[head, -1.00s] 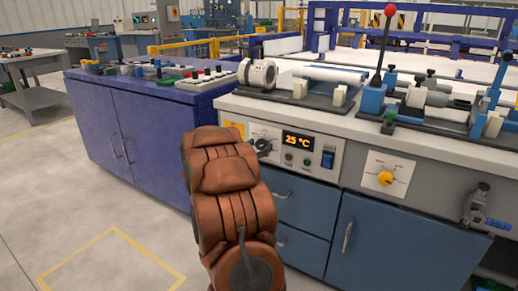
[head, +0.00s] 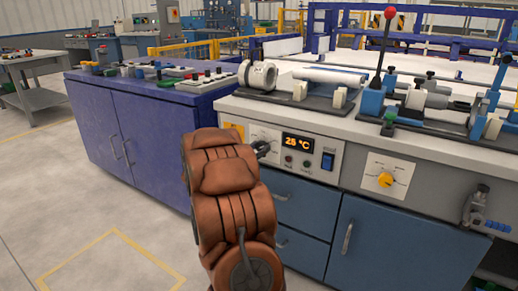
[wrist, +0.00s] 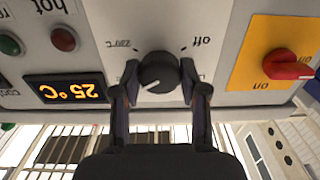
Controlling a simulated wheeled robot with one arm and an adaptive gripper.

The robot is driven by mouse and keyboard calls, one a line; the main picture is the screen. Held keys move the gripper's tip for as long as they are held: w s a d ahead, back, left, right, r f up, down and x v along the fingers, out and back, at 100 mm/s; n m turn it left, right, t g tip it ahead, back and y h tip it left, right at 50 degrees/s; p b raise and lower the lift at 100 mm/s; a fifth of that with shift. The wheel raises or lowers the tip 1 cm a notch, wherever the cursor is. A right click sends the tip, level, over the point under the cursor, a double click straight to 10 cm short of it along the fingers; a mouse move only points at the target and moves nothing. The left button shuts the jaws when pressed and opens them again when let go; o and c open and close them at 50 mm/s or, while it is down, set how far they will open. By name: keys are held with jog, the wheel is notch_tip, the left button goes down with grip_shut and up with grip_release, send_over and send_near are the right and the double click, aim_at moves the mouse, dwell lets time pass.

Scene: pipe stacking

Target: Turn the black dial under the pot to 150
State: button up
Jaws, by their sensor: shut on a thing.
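The black dial (wrist: 159,72) shows in the wrist view, which sees the panel upside down. It sits on a light panel with scale marks and an "off" label. My gripper (wrist: 161,78) has one finger on each side of the dial and is shut on it. In the head view my gripper (head: 263,148) is a small dark shape at the panel, partly hidden behind my brown arm; the dial cannot be made out apart from it. The orange display (head: 298,143) reads 25 °C, also in the wrist view (wrist: 67,90). I cannot identify a pot.
A red knob (wrist: 290,65) on a yellow plate is beside the dial in the wrist view. Red (wrist: 64,38) and green (wrist: 11,44) buttons lie on its other side. A blue switch (head: 328,161) and a yellow knob (head: 385,179) are further right. Floor at left is clear.

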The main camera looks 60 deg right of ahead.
jog(key=p, duration=0.2)
jog(key=shift+r+n+p, duration=0.2)
jog(key=shift+n+p, duration=0.15)
jog(key=shift+n, duration=0.05)
jog(key=n+p, duration=0.1)
jog(key=p, duration=0.3)
jog(key=shift+r, duration=0.2)
jog(key=n+p, duration=0.5)
jog(key=p, duration=0.6)
jog(key=shift+p, duration=0.4)
jog(key=n+p, duration=0.2)
jog(key=p, duration=0.2)
jog(key=n+p, duration=0.2)
jog(key=p, duration=0.1)
jog(key=shift+f+n, duration=0.25)
jog(key=shift+n, duration=0.05)
jog(key=shift+f+n+p, duration=0.1)
jog(key=shift+n+p, duration=0.2)
jog(key=shift+p, duration=0.2)
jog(key=o, duration=1.1)
jog(key=shift+o, duration=0.2)
